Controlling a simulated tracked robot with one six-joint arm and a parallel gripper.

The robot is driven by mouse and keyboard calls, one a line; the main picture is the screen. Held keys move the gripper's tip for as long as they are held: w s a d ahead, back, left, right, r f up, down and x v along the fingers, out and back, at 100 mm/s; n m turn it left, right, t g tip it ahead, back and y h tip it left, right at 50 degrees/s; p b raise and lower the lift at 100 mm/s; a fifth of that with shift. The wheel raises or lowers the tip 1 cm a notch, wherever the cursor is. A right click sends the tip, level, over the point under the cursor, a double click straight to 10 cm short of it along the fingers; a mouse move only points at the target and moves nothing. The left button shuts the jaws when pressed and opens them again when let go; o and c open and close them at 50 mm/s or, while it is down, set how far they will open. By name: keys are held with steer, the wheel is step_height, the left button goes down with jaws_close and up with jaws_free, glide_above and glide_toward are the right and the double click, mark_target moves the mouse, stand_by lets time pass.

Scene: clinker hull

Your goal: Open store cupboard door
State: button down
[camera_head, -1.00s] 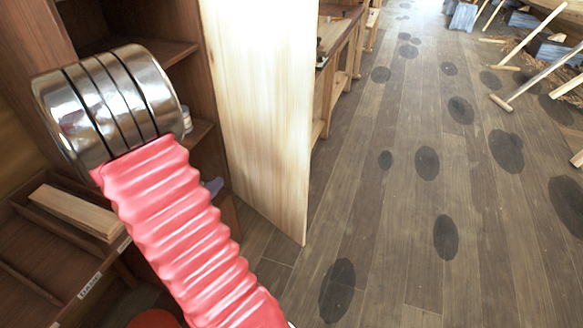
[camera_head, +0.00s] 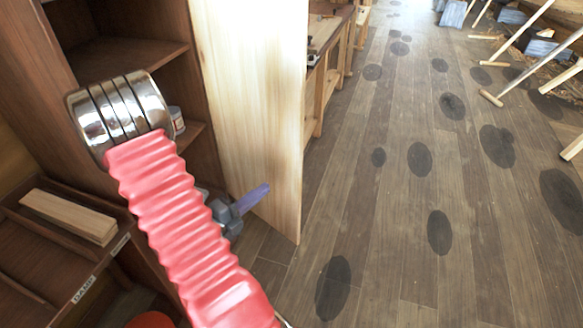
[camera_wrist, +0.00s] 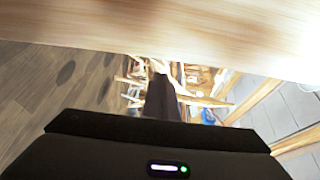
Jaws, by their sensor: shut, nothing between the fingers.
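The store cupboard door (camera_head: 250,110) is a pale wooden panel standing swung out from the dark brown cupboard (camera_head: 130,52), whose shelves are exposed. My gripper (camera_head: 262,190) shows beyond my red sleeved arm, at the inner face of the door near its lower part. Its purple-grey fingers are together and point towards the door's free edge. I cannot tell whether they touch the panel. In the wrist view the dark closed fingers (camera_wrist: 162,98) point away from the camera, and a pale wooden surface (camera_wrist: 150,32), probably the door, crosses the top.
A tin (camera_head: 177,120) stands on a cupboard shelf. A compartmented tray with pale wood pieces (camera_head: 70,215) lies at lower left. A workbench (camera_head: 330,75) stands behind the door.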

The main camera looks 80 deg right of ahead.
mark_target(299, 161)
steer(key=shift+x, duration=6.85)
